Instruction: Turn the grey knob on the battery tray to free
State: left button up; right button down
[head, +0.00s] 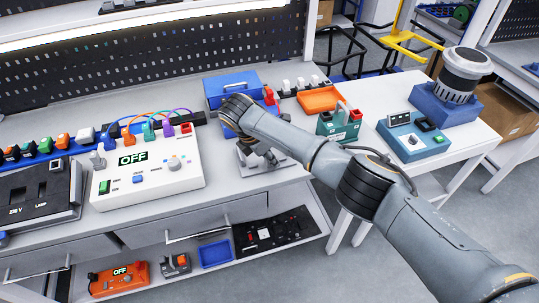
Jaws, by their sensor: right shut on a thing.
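My right arm comes in from the lower right and reaches over the bench. My right gripper (266,158) points down and is shut at a grey metal battery tray (247,169) near the bench's front edge. The grey knob is hidden between and behind the fingers, so its setting cannot be read. The wrist and fingers cover much of the tray. My left gripper is not in view.
A white control box (147,190) reading OFF stands left of the tray. A blue box (230,84) is behind it. An orange tray (320,99) and a green battery-like unit (339,125) stand to the right. A lower shelf holds several devices.

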jog(key=shift+m+g+h+b, duration=0.4)
jog(key=shift+m+g+b, duration=0.1)
jog(key=shift+m, duration=1)
jog(key=c, duration=1.1)
grip_release()
jog(key=shift+a+r, duration=0.1)
jog(key=shift+r, duration=0.15)
jog(key=v, duration=1.1)
jog(key=shift+r, duration=0.3)
